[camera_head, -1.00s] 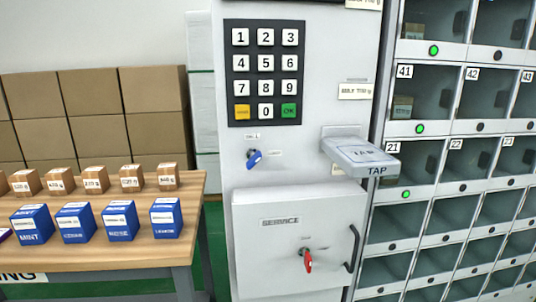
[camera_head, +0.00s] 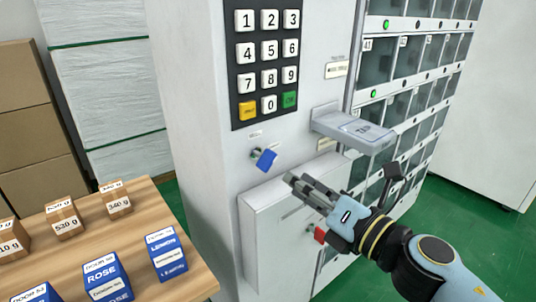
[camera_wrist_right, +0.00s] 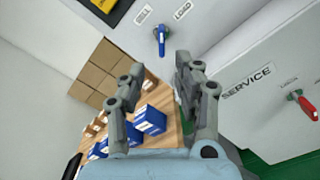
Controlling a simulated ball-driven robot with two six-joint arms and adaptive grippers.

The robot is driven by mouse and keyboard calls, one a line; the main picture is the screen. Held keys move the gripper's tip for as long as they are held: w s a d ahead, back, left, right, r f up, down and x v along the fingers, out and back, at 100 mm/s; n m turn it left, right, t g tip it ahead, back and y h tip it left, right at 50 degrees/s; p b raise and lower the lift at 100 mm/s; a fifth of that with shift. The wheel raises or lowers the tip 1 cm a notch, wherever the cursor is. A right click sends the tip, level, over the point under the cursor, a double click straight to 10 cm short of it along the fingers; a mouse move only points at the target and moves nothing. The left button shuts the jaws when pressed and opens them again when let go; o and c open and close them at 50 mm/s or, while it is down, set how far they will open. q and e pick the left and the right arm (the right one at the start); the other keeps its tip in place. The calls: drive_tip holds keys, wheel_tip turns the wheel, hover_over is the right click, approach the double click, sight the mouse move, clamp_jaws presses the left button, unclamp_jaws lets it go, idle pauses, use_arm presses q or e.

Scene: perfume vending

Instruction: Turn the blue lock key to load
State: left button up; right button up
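The blue lock key (camera_head: 266,159) sits on the grey machine front below the keypad, left of the tray marked TAP. It also shows in the right wrist view (camera_wrist_right: 161,40), beyond the gap between my fingertips, with labels SELL (camera_wrist_right: 143,14) and LOAD (camera_wrist_right: 182,11) above it. My right gripper (camera_head: 298,183) is in front of the machine, below and right of the key in the head view. In the wrist view its fingers (camera_wrist_right: 159,66) are apart with nothing between them, and the key is not touched. My left gripper is out of view.
A red key (camera_head: 320,234) is on the service door (camera_head: 262,232), partly behind my right gripper. The TAP tray (camera_head: 355,128) juts out above the gripper. A wooden table (camera_head: 178,212) with small boxes stands left. Lockers (camera_head: 400,100) are at the right.

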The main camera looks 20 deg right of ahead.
sight(271, 164)
drive_tip(key=x, duration=0.5)
drive_tip(key=shift+d+r+p, duration=0.1)
drive_tip(key=shift+d+p, duration=0.05)
drive_tip(key=shift+p, duration=0.25)
drive_tip(key=x, duration=0.4)
drive_tip(key=shift+w+a+f, duration=0.25)
drive_tip(key=shift+w, duration=0.3)
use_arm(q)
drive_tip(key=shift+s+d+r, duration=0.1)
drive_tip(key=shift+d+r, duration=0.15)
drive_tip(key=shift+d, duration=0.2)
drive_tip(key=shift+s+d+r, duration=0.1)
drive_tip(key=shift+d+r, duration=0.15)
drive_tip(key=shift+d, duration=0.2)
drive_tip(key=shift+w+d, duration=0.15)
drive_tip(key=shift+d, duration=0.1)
use_arm(e)
clamp_jaws()
